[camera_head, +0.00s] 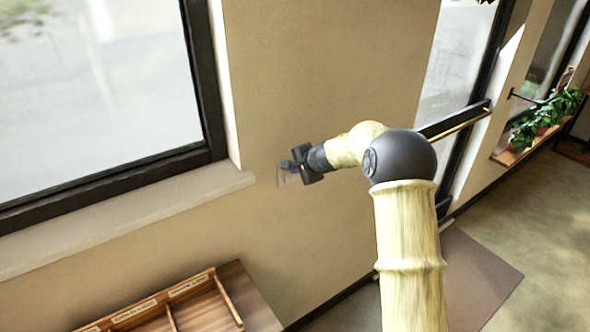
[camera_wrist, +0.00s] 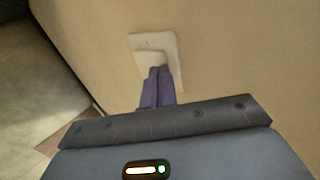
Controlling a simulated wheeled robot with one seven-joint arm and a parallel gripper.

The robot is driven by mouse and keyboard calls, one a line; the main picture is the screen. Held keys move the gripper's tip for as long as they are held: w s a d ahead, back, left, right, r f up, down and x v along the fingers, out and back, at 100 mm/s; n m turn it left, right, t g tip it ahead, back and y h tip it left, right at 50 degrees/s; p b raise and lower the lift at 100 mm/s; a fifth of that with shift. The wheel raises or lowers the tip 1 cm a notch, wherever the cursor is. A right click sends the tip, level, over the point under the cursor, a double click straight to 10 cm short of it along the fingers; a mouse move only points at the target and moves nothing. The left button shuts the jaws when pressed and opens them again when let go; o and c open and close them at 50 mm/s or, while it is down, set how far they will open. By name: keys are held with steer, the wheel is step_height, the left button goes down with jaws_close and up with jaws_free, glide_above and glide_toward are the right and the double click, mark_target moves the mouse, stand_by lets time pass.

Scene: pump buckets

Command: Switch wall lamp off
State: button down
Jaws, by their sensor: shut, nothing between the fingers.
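A pale wall switch plate (camera_wrist: 173,56) with a raised rocker (camera_wrist: 148,58) is on the beige wall in the wrist view. My gripper (camera_wrist: 160,72) is shut and empty, and its purple fingertips are at the lower part of the rocker. They look to be touching or very close to it; I cannot tell which. In the head view my gripper (camera_head: 287,165) is at the wall, in front of the switch plate (camera_head: 290,179), mostly hiding it. The wall lamp is not in view.
A window with a dark frame (camera_head: 213,100) and a sill (camera_head: 150,212) is left of the switch. A wooden divided tray (camera_head: 205,283) is below. A door with a dark bar (camera_head: 455,121) and a plant (camera_head: 540,118) are to the right.

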steer(key=shift+w, duration=0.15)
steer(key=shift+s+d, duration=0.15)
steer(key=shift+s, duration=0.1)
steer(key=b+v, duration=0.4)
steer(key=v, duration=0.9)
steer(key=shift+b, duration=0.3)
